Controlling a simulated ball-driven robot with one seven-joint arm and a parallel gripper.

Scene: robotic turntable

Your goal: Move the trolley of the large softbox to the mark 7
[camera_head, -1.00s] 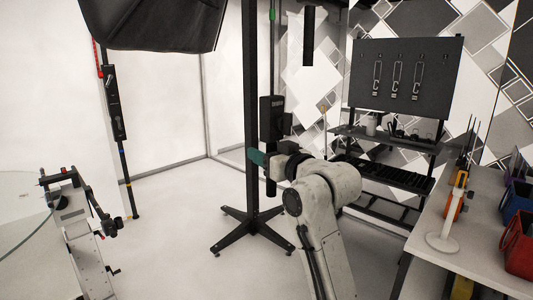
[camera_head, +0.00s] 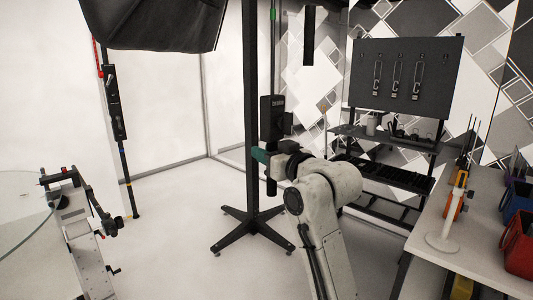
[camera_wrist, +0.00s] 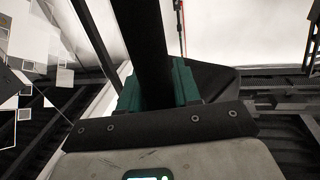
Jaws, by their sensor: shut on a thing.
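The large softbox (camera_head: 150,22) is black and hangs at the top left, cut off by the frame edge. Its trolley is a tall black column (camera_head: 251,100) on a cross-shaped black base (camera_head: 240,232) with small casters on the pale floor. My gripper (camera_head: 258,155) is at the column, well above the base. In the wrist view its green fingers (camera_wrist: 158,88) lie on both sides of the black column (camera_wrist: 150,45), shut on it. A black box (camera_head: 272,118) sits beside the column. No mark 7 can be made out in either view.
A glass-topped turntable (camera_head: 22,235) with a clamp arm stands at the left. A black pole stand (camera_head: 118,115) is behind it. A workbench (camera_head: 480,245) with bins and a tool shelf (camera_head: 385,140) take up the right. Pale floor is clear left of the base.

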